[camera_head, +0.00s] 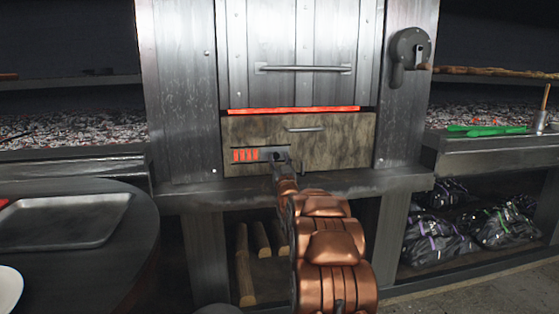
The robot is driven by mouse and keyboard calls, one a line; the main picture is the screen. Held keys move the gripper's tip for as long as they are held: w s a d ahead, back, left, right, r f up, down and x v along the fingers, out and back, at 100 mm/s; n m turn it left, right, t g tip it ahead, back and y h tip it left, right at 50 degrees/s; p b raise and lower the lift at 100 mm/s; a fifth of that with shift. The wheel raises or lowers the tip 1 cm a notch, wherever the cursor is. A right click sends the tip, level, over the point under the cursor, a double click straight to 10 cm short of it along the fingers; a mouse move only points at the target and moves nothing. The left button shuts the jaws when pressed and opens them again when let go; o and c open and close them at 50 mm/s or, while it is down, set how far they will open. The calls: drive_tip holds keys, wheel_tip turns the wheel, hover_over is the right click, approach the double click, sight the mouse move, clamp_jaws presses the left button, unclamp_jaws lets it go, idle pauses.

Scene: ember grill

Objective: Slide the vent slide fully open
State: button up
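The vent slide (266,151) is a grey metal strip low on the left of the stone-coloured front panel (340,146). Several slots (245,155) glow orange-red at its left end. My gripper (281,156) is at the right end of the strip, in front of it, with my copper-coloured arm coming up from below. The gripper is small and dark here and hides that end of the slide, including any knob. I cannot tell whether its fingers are open or shut, or whether it touches the slide.
A bar handle (304,129) is on the panel above the slide. A metal door with a long handle (303,68) is higher up, with a crank (410,50) at right. A ledge (350,185) runs below the panel. A tray (62,221) lies on the round table at left.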

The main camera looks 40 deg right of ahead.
drive_tip(key=shift+o, duration=0.7)
drive_tip(key=shift+a, duration=0.1)
drive_tip(key=v, duration=1.2)
drive_tip(key=shift+r, duration=0.1)
